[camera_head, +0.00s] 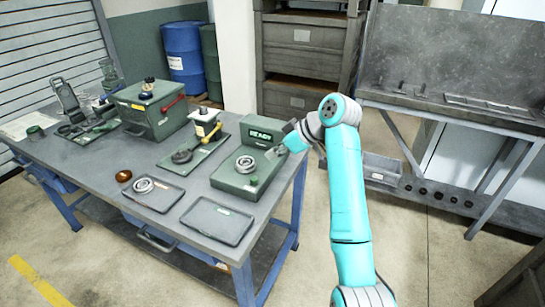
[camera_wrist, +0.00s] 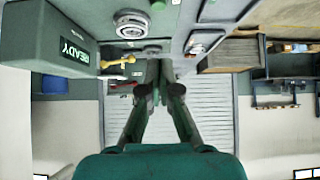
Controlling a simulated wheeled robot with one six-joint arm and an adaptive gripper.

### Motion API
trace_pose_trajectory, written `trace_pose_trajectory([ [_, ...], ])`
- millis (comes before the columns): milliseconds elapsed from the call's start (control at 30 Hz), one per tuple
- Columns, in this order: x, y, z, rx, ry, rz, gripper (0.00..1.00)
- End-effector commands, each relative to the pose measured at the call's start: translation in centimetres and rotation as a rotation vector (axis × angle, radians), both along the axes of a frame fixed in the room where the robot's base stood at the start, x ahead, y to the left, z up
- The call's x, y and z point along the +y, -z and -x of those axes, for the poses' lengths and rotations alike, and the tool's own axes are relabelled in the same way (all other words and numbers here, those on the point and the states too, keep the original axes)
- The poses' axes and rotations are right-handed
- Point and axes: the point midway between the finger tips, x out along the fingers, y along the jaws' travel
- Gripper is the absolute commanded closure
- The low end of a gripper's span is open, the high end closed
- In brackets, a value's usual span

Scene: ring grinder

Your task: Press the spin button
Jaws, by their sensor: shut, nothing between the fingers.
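The green ring grinder (camera_head: 236,178) stands at the right end of the table, with a round metal ring fixture on top. Its display reads READY in the head view (camera_head: 260,136) and in the wrist view (camera_wrist: 75,52). A small green button (camera_head: 253,180) is on its front right top; a green round spot at the top of the wrist view (camera_wrist: 157,5) looks like the same button. My gripper (camera_head: 276,152) is shut and empty. It hangs beside the display at the grinder's right, above and behind the button, apart from it.
A tray with a metal ring (camera_head: 165,205) and another tray (camera_head: 215,238) lie in front of the grinder. A yellow-levered press (camera_head: 208,143) and a green box with a red handle (camera_head: 135,122) stand to the left. Floor is free right of the table.

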Motion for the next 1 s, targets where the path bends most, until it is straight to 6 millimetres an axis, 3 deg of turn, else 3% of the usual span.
trace_pose_trajectory([
  [400, 5.3, 5.6, -1.8, 0.003, -0.002, 0.001, 1.0],
  [700, 5.2, 9.0, -1.8, 0.002, 0.0, 0.0, 1.0],
  [1000, 5.1, 9.5, -1.9, 0.0, 0.0, 0.0, 1.0],
])
